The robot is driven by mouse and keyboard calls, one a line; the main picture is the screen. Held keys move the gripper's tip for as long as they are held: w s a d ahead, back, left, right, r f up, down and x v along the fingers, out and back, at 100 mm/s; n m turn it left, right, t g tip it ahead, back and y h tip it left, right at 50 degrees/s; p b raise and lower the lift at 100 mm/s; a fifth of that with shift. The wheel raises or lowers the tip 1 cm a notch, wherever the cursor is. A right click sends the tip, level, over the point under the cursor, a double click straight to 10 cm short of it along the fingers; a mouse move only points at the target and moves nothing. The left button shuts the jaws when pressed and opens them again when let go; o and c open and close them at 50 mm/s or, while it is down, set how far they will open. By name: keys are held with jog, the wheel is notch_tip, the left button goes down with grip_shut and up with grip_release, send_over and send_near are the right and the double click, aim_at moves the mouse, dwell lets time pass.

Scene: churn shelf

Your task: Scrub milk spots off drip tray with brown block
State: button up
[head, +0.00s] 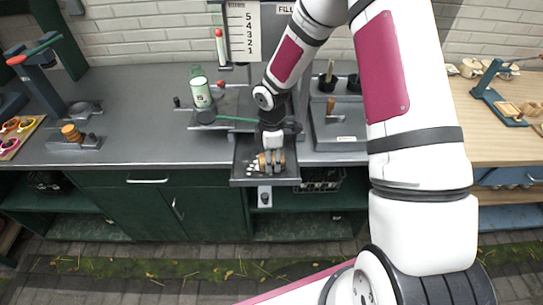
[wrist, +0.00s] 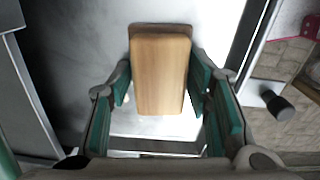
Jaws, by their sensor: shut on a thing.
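The drip tray (head: 240,182) is a shallow grey metal tray at the front edge of the counter in the head view. Its smooth floor (wrist: 85,70) fills much of the wrist view. My gripper (wrist: 160,88) is shut on the brown block (wrist: 160,65), a light wooden piece between its green-padded fingers. In the head view my gripper (head: 271,158) is down over the tray, and the block is small and partly hidden there. I cannot tell whether the block touches the tray floor. Pale patches show around the block; I cannot tell milk from reflected light.
A white-and-green can (head: 201,93) stands left of the tray, near a flat dark plate. A grey unit with dark cups (head: 340,125) stands to the right. A dark knob (head: 265,197) juts out below the tray's front. Bare counter (head: 150,120) lies further left.

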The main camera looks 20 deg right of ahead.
aim_at(259, 163)
jog(key=shift+f, duration=0.15)
jog(key=shift+w+a+b, duration=0.25)
jog(key=shift+w+a, duration=0.05)
jog(key=shift+a, duration=0.65)
jog(key=shift+w+a+b, duration=0.25)
jog(key=shift+w+a, duration=0.05)
jog(key=shift+a, duration=0.65)
jog(key=shift+w+a+f+b, duration=0.1)
jog(key=shift+w+a+b, duration=0.2)
jog(key=shift+a, duration=0.55)
jog(key=shift+w+a+b, duration=0.25)
jog(key=shift+w+a, duration=0.05)
jog(key=shift+a, duration=0.6)
